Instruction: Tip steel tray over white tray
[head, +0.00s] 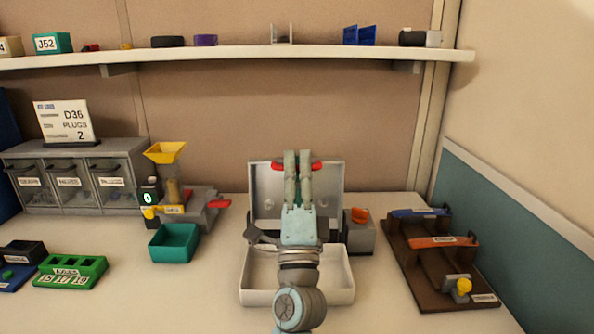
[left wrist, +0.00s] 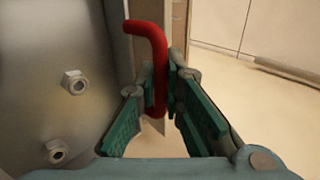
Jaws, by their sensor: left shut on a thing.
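The steel tray (head: 328,183) is tipped up steeply in the middle of the head view, its inside facing me, behind and above the white tray (head: 297,298). My left gripper (head: 297,160) reaches up in front of it and is shut on its red handle (left wrist: 158,75). In the left wrist view the handle passes between the green-padded fingers (left wrist: 162,110). Two hex nuts (left wrist: 75,82) show against the grey tray surface (left wrist: 40,45). The white tray sits on the table; my arm hides part of its inside. My right gripper is not in view.
A teal bin (head: 174,243) and a machine with a yellow hopper (head: 166,152) stand to the left. A grey block with an orange part (head: 360,232) is close right of the trays. A brown rack (head: 430,270) stands farther right. A shelf (head: 230,53) runs above.

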